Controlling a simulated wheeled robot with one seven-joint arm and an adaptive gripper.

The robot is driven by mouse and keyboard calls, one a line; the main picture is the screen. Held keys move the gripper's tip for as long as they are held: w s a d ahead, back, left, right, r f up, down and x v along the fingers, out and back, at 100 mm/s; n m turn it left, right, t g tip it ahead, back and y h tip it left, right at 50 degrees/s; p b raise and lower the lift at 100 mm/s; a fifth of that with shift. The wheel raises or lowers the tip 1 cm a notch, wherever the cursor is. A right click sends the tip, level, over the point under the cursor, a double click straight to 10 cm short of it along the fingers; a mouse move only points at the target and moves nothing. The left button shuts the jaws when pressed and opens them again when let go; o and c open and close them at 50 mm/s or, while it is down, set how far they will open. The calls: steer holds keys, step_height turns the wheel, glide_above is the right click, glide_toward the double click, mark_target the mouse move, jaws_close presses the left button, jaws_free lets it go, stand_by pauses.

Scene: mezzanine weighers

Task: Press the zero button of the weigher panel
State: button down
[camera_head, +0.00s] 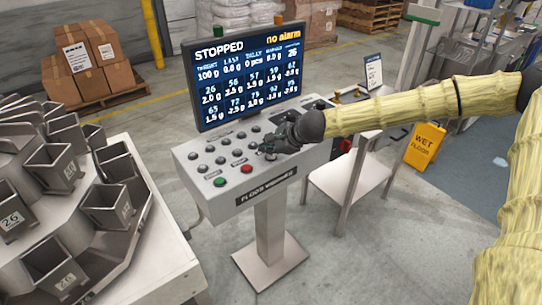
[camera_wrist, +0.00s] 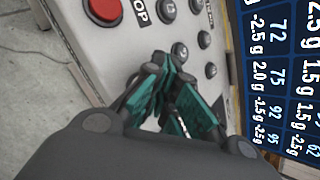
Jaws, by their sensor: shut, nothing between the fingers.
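The weigher panel (camera_head: 189,159) is a grey sloped console on a pedestal. It carries rows of dark round buttons, a green button (camera_head: 220,181) and a red button (camera_head: 247,169). My gripper (camera_head: 266,150) is shut and empty, low over the right part of the button rows, and hides some buttons. In the wrist view its teal-padded fingers (camera_wrist: 172,108) are close to the panel face, near several dark buttons such as one (camera_wrist: 180,52). The red button (camera_wrist: 104,10) is at the top, beside "STOP" lettering. I cannot read which button is zero, nor tell whether the fingertips touch one.
A screen (camera_head: 250,80) reading "STOPPED" and "no alarm" stands behind the panel. The multihead weigher with grey buckets (camera_head: 55,167) is at left. A steel side table (camera_head: 345,182) and a yellow wet floor sign (camera_head: 425,146) are at right. Boxes on a pallet (camera_head: 97,62) are behind.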

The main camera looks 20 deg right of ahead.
mark_target(269, 157)
steer(key=shift+f, duration=0.45)
stand_by(0.6)
steer(key=shift+r, duration=0.1)
steer(key=shift+r+p, duration=0.6)
steer(key=shift+r, duration=0.2)
steer(key=shift+r+p, duration=2.3)
steer(key=shift+r, duration=0.25)
steer(key=shift+f, duration=0.1)
